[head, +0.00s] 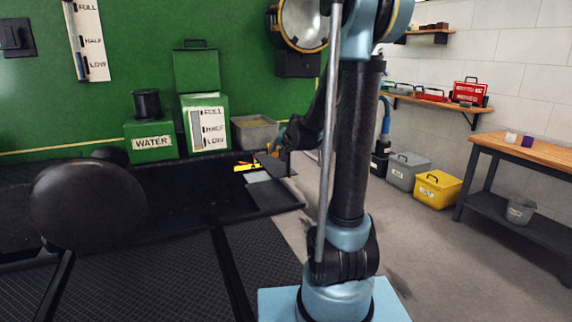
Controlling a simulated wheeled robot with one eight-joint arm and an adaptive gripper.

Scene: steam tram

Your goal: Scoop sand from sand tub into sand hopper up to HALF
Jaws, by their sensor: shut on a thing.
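The sand hopper (207,127) is a green box against the green wall, with its lid (195,70) raised. Its front gauge (208,128) reads FULL, HALF, LOW; the level in its strip is too small to tell. My gripper (279,147) is right of the tub, low and partly behind my own arm. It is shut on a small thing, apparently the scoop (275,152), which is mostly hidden. Any sand in it cannot be seen.
A green WATER box (151,138) stands left of the hopper. A round black seat (87,205) is at front left. Grey (407,172) and yellow (437,189) bins and a workbench (520,150) stand right; floor between is clear.

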